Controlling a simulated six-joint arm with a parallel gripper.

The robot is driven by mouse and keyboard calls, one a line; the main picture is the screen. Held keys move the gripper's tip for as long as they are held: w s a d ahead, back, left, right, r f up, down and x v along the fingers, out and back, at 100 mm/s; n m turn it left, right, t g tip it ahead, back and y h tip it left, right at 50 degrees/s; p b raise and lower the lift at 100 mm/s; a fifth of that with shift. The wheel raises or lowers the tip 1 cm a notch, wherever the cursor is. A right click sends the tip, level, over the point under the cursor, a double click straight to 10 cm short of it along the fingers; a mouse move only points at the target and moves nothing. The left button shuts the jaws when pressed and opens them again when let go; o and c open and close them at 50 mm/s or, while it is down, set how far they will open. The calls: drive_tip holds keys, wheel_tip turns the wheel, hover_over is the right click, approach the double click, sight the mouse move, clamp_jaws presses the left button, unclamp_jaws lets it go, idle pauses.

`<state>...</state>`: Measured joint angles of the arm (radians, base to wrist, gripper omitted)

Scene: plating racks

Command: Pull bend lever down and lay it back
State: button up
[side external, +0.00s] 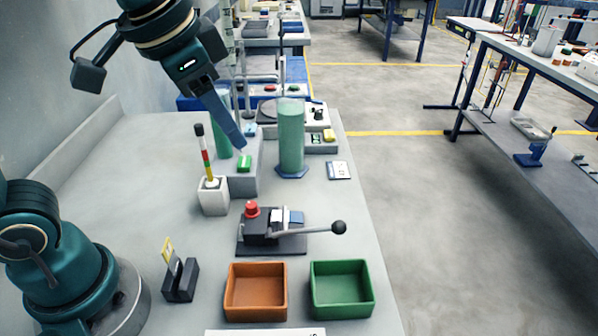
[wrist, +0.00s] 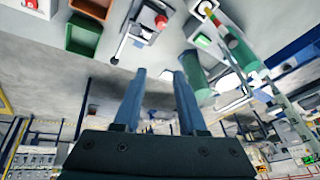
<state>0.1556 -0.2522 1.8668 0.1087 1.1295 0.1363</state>
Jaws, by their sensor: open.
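The bend lever (side external: 308,231) is a thin grey rod with a black ball knob (side external: 339,227). It runs rightward, close to level, from the bending fixture (side external: 262,239), a dark block with a red knob and a pale and blue part on top. In the wrist view the lever (wrist: 122,44) shows at upper left, its knob toward the fingers. My gripper (side external: 241,141) is up and behind the fixture, near the grey block with the green button. In the wrist view its two blue fingers (wrist: 160,72) are apart with nothing between them. It is well clear of the lever.
An orange bin (side external: 229,291) and a green bin (side external: 314,290) stand in front of the fixture. A signal light in a white base (side external: 213,197) stands left of it. A tall green cylinder (side external: 291,137) stands behind. The bench's right edge runs close beside the knob.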

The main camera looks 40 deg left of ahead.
drive_tip(key=w+d+f+m+g, duration=0.2)
drive_tip(key=w+d+f+m, duration=0.15)
drive_tip(key=w+d, duration=0.3)
drive_tip(key=m+g+y, duration=0.1)
drive_tip(key=m, duration=0.1)
hover_over(326, 228)
wheel_tip(326, 228, down, 8)
drive_tip(key=shift+s+d+f, duration=0.1)
drive_tip(key=shift+f, duration=2.3)
clamp_jaws()
